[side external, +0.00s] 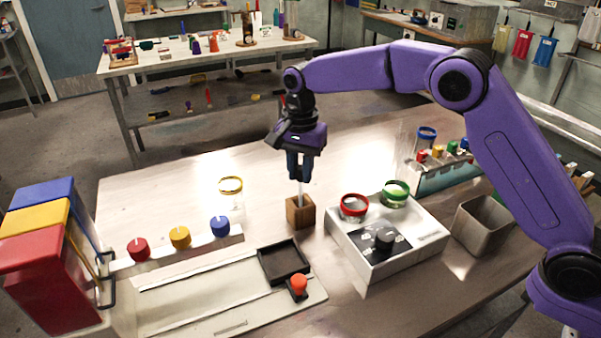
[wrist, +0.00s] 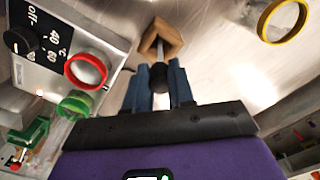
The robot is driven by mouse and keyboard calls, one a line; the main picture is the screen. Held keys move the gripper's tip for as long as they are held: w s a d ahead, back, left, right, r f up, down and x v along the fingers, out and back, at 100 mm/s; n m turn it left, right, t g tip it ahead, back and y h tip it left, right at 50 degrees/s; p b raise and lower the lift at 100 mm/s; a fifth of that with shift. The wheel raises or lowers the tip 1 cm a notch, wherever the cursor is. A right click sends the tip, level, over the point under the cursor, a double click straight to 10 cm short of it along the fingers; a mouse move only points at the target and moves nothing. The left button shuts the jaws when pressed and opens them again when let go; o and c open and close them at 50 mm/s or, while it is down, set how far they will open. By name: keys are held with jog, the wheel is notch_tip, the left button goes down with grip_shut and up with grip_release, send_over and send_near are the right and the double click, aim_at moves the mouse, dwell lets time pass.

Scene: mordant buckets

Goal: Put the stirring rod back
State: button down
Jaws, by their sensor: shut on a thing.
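My gripper (side external: 299,176) points straight down over the middle of the table. Its blue fingers are shut on the stirring rod (side external: 300,189), a thin pale rod with a dark grip that shows between the fingers in the wrist view (wrist: 158,77). A small wooden block (side external: 300,213) stands directly below; it also shows in the wrist view (wrist: 168,33). The rod's lower end meets the top of the block, and the rod looks upright. I cannot tell how deep it sits in the block.
A white heater unit (side external: 390,250) with a red-rimmed beaker (side external: 354,206) and a green-rimmed beaker (side external: 396,191) stands right of the block. A black tray (side external: 284,262) lies in front. A yellow-rimmed glass (side external: 231,186) stands behind left. Coloured buckets (side external: 40,265) stand far left.

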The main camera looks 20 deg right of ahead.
jog(key=shift+f, duration=0.7)
jog(key=c, duration=1)
grip_release()
jog(key=shift+r, duration=0.1)
notch_tip(320, 180, up, 12)
jog(key=shift+r, duration=0.1)
